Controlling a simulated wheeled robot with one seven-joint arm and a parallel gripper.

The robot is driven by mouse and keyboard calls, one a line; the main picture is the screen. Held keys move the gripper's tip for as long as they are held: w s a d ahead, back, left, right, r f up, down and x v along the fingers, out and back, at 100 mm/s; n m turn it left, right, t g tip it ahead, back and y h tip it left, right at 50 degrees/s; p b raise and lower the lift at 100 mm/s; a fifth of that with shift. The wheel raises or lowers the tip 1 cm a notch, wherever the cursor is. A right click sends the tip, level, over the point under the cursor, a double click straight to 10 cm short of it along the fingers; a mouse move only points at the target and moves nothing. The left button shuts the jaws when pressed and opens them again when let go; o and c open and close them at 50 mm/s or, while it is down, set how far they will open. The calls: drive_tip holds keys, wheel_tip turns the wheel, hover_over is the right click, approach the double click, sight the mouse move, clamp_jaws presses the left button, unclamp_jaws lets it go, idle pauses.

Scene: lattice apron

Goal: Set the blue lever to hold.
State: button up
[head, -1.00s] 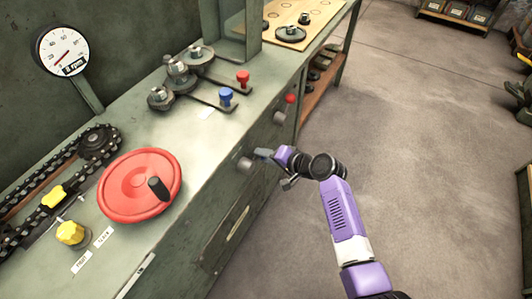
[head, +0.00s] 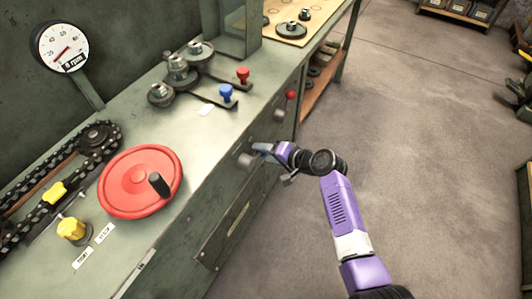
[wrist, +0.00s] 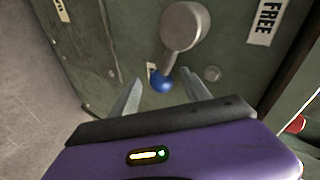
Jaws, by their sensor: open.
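The blue lever has a grey hub (wrist: 183,24) with a short arm ending in a blue ball (wrist: 161,82) on the green front panel. My gripper (wrist: 161,79) is open, with one finger on each side of the ball in the wrist view; I cannot tell whether either touches it. A white label reading FREE (wrist: 267,20) is right of the hub. Another label (wrist: 62,10) is cut off at the upper left. In the head view my gripper (head: 266,149) is at the bench front beside the grey hub (head: 246,160), and hides most of the ball.
A red-balled lever (head: 291,95) is farther along the front panel. On the bench top are a red handwheel (head: 135,180), a blue knob (head: 226,93), a red knob (head: 243,74) and a chain (head: 60,175). The floor (head: 420,150) to the right is clear.

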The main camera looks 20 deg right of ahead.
drive_tip(key=p+v, duration=0.1)
drive_tip(key=v, duration=0.6)
drive_tip(key=shift+s+d+r, duration=0.2)
drive_tip(key=shift+s, duration=0.1)
drive_tip(key=w+d+r+t+h, duration=0.2)
drive_tip(key=d+r, duration=0.1)
drive_tip(key=d, duration=0.1)
drive_tip(key=s+d+r+n+t+h+p, duration=0.1)
drive_tip(key=s+d+r+n+t+h, duration=0.1)
drive_tip(key=s+d+r+h, duration=0.3)
drive_tip(key=s+a+r+n+p, duration=0.1)
drive_tip(key=s+a+r, duration=0.3)
drive_tip(key=s, duration=0.7)
drive_tip(key=s+a+r+n+y+p, duration=0.1)
drive_tip(key=s+a+r+n, duration=0.3)
drive_tip(key=s, duration=0.8)
drive_tip(key=s+a+r+n+y+p, duration=0.1)
drive_tip(key=s+a+r, duration=0.4)
drive_tip(key=s, duration=0.7)
drive_tip(key=shift+s+a+r+n+p, duration=0.2)
drive_tip(key=shift+a+n+p, duration=0.25)
drive_tip(key=shift+n, duration=0.35)
